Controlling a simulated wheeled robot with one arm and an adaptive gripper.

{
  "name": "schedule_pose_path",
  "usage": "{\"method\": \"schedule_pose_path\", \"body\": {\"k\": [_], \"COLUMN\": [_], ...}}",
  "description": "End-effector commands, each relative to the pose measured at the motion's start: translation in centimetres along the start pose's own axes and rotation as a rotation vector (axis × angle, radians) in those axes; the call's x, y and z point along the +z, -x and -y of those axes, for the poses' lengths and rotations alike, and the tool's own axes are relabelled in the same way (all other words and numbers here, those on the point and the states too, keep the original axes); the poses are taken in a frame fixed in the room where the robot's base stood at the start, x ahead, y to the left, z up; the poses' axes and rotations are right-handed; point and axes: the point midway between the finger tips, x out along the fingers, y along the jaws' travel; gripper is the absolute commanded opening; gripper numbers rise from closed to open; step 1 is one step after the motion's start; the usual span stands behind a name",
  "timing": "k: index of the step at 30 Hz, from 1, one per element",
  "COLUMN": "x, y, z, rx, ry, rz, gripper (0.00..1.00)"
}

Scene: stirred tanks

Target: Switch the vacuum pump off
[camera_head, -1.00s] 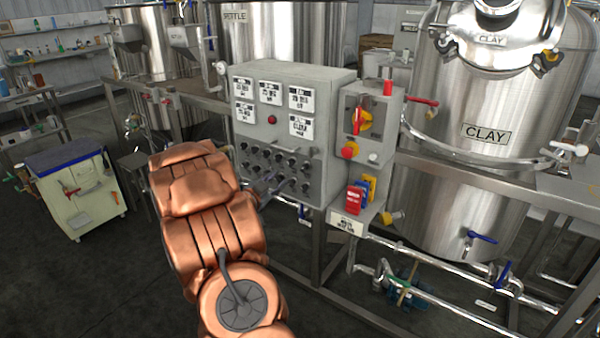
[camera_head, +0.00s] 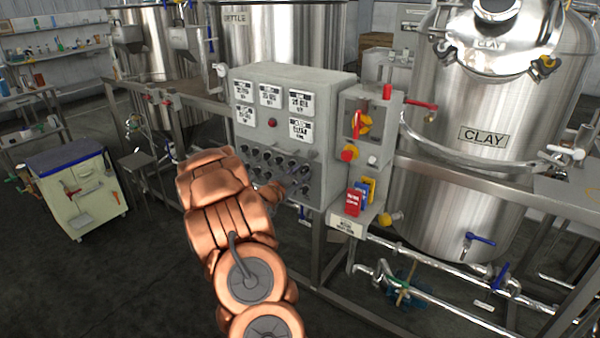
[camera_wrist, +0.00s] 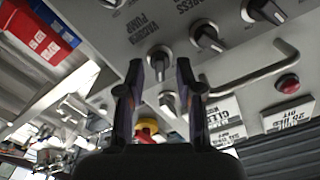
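In the wrist view a dark rotary knob (camera_wrist: 160,55) sits on the grey panel beside the printed words VACUUM PUMP (camera_wrist: 145,27). My gripper (camera_wrist: 158,66) is open, its two dark fingers reaching toward the panel. The knob shows between the fingertips, with a gap on each side; I cannot tell how far it is from them. A second knob (camera_wrist: 168,103) shows lower between the fingers. In the head view the control box (camera_head: 292,83) carries rows of knobs; my gripper is at its lower right part, mostly hidden by my copper arm. The knob's setting is unclear.
More knobs (camera_wrist: 207,38), a bent metal bar (camera_wrist: 255,70) and a red button (camera_wrist: 287,84) are close to my fingers. A steel CLAY tank (camera_head: 484,170) stands at the right.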

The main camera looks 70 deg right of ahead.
Motion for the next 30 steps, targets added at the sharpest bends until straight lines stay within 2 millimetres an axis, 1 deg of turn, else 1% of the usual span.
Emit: {"method": "schedule_pose_path", "body": {"k": [3,10,11,18,21,30], "x": [-0.02,0.04,0.04,0.05,0.06,0.05], "y": [-0.29,-0.29,-0.28,-0.26,-0.26,-0.26], "z": [0.00,-0.01,-0.01,0.00,-0.01,-0.03], "rx": [0.000,0.000,0.000,-0.001,0.000,0.000], "ry": [-0.001,0.000,0.000,0.000,0.001,0.002], "rz": [0.000,0.001,0.001,0.001,0.001,0.001], "gripper": [0.35,0.35,0.33,0.08,0.00,0.00]}}
